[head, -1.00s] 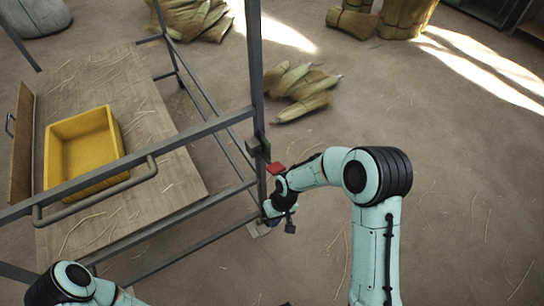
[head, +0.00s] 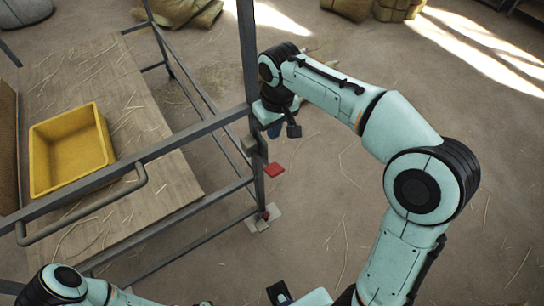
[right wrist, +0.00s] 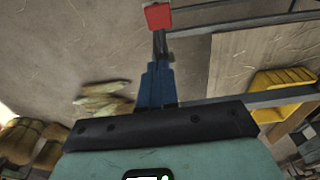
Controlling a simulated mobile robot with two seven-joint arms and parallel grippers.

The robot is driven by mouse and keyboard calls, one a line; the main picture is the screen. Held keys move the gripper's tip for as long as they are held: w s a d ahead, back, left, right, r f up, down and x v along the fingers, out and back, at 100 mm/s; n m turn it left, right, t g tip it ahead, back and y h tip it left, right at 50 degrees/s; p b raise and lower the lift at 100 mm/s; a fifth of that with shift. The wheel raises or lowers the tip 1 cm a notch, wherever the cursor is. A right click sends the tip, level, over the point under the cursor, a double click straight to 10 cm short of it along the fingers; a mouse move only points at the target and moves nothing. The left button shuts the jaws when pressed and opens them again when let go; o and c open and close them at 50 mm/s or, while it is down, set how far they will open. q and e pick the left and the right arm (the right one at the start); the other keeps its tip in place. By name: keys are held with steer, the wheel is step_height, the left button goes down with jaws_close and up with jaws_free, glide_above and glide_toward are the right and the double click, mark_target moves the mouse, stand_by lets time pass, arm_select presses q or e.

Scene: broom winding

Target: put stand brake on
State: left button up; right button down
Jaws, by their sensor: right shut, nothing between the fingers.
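The metal stand has an upright post (head: 250,60) and a rail (head: 120,165). A red tab (head: 274,170) sticks out to the right low on the post, likely the brake lever. A smaller red piece (head: 265,215) sits at the post's foot. My right gripper (head: 276,130) is beside the post, above the red tab in the picture, with its blue fingers pointing down. In the right wrist view the blue fingers (right wrist: 157,88) are together and empty, and the red tab (right wrist: 158,16) shows beyond their tips. My left arm shows at the lower left; its gripper cannot be made out.
A yellow bin (head: 70,150) sits on a wooden board (head: 165,150) left of the post. Straw bundles (head: 180,10) lie at the back. The floor to the right is open, with scattered straw.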

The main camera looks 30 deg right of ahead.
steer(key=shift+f, duration=0.15)
steer(key=b, duration=0.1)
glide_above(273, 167)
steer(key=f, duration=0.7)
steer(key=w+f, duration=0.1)
steer(key=f, duration=0.2)
steer(key=shift+f, duration=0.15)
steer(key=shift+s+f+b, duration=0.2)
steer(key=shift+s+f, duration=0.1)
steer(key=shift+f, duration=0.2)
steer(key=shift+s+f+b, duration=0.15)
steer(key=shift+s+f, duration=0.1)
steer(key=shift+f, duration=0.25)
arm_select(q)
steer(key=shift+s+f, duration=0.2)
steer(key=shift+f, duration=0.3)
steer(key=shift+s+f, duration=0.2)
steer(key=shift+f, duration=0.3)
arm_select(e)
steer(key=shift+s+f, duration=0.25)
steer(key=shift+f, duration=0.35)
arm_select(q)
steer(key=shift+s+f, duration=0.1)
